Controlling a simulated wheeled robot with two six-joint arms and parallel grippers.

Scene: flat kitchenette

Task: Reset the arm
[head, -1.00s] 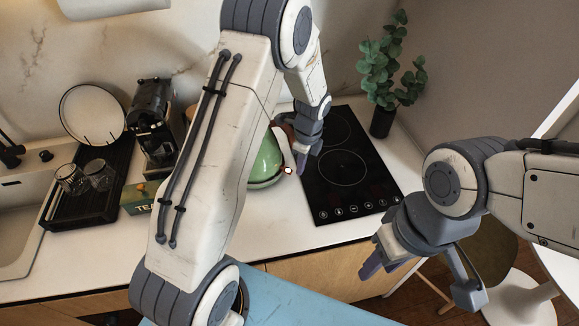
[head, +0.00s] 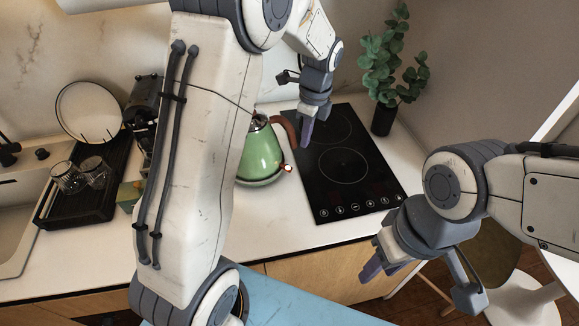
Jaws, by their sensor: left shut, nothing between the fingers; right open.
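My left arm comes up from the bottom of the head view and bends over the counter. Its gripper (head: 306,138) is shut and empty, pointing down above the left part of the black cooktop, just right of the green kettle. My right gripper (head: 418,287) is open and empty at the lower right, in front of the counter edge. The green kettle (head: 262,155) with a brown handle stands on the counter, partly hidden behind my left arm.
A black cooktop (head: 352,178) lies clear on the white counter. A potted plant (head: 382,118) stands behind it. A dark rack (head: 72,205) with glasses (head: 68,178) and a white plate (head: 90,108) are at left. A coffee machine (head: 141,105) is partly hidden by my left arm.

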